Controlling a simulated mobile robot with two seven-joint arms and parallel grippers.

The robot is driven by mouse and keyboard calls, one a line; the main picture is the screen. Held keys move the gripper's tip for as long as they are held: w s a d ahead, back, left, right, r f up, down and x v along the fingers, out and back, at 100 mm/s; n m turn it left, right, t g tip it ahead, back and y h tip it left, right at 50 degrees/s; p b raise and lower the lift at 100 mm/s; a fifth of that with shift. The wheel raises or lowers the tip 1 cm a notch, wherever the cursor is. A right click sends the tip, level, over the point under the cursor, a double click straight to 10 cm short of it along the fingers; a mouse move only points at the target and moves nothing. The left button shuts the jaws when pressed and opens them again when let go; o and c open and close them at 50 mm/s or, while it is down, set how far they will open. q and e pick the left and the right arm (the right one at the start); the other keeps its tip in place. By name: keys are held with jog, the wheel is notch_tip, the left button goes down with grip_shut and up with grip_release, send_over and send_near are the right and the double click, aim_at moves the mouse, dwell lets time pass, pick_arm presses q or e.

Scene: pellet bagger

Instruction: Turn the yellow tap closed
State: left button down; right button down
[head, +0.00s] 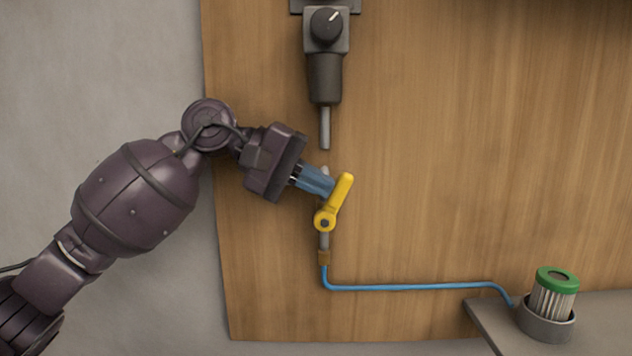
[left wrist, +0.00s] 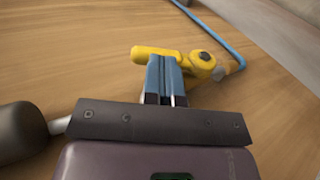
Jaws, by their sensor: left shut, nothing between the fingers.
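The yellow tap (head: 335,203) sits on a vertical grey pipe in the middle of the wooden board. Its lever points up and slightly right from the round pivot in the head view. My left gripper (head: 326,186) is shut and empty, its blue fingers at the left side of the lever. In the left wrist view the yellow tap (left wrist: 203,60) lies just beyond the blue fingertips (left wrist: 164,60), which hide part of the lever. I cannot tell whether the fingers touch it. My right gripper is not in view.
A dark cylinder with a black knob (head: 326,27) hangs above the tap, its grey rod pointing down. A blue tube (head: 410,288) runs from below the tap to a green-capped filter (head: 553,295) on a grey ledge (head: 600,330). The wooden board (head: 480,150) is clear at right.

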aim_at(348, 192)
pick_arm(q)
jog(key=shift+d+y, duration=0.2)
jog(key=shift+y, duration=0.2)
jog(key=d+y, duration=0.1)
jog(key=y, duration=0.2)
jog(key=shift+d+r, duration=0.1)
jog(key=shift+d, duration=0.25)
jog(key=shift+b+x, duration=0.3)
jog(key=shift+x, duration=0.5)
jog(key=shift+d, duration=0.55)
jog(key=shift+a+b, duration=0.3)
jog(key=shift+a, duration=0.55)
